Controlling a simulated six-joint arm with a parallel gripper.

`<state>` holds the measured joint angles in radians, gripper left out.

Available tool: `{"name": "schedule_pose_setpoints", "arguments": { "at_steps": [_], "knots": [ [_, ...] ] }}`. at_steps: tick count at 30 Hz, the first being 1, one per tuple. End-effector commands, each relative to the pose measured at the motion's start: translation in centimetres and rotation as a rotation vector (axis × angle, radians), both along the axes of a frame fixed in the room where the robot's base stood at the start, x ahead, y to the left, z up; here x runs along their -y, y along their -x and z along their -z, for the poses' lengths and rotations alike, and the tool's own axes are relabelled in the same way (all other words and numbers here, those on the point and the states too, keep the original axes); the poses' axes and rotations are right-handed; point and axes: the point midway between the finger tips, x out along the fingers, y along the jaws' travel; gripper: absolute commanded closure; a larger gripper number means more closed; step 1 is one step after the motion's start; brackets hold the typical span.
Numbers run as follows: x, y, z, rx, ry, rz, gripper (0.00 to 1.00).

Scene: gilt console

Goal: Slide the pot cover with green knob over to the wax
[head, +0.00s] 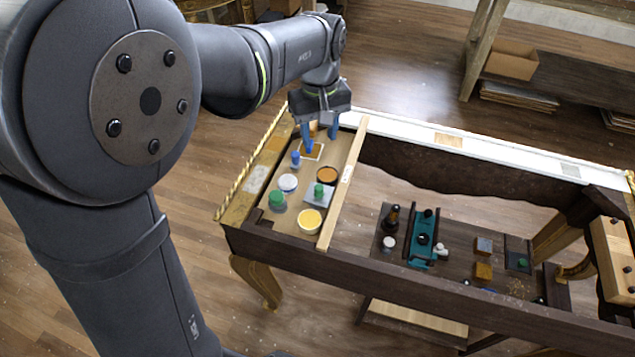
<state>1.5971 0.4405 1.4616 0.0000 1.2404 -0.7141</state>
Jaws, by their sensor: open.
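Two green-knobbed pieces are on the tan tray surface at the left end of the console. One green knob (277,197) sits on a round grey base at the front left. The other green knob (319,191) stands on a pale square plate (312,200). I cannot tell for sure which is the pot cover. A round tin with yellow content (310,222) and one with orange-brown content (327,175) are nearby; either could be the wax. My gripper (320,143) is open, its blue fingers pointing down at the far end of the tray surface, apart from both green knobs.
A white-topped round pot (288,183) and a small blue-knobbed piece (295,159) stand among them. A pale wooden strip (343,186) edges the tray on the right. Beyond it, a lower shelf holds a teal tool (424,238) and small blocks. A gilt rope edge (252,160) borders the left.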

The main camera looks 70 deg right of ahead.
Motion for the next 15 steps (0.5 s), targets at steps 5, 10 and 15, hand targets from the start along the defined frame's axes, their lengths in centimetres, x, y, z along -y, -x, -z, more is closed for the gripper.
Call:
{"name": "schedule_pose_setpoints", "arguments": {
  "at_steps": [5,10,15],
  "knots": [
    [0.0,0.0,0.8,0.0,0.0,-0.095,0.57],
    [0.0,0.1,2.7,0.0,-0.003,-0.1,0.57],
    [-0.1,0.0,6.3,0.001,-0.006,-0.099,0.57]
  ]
}}
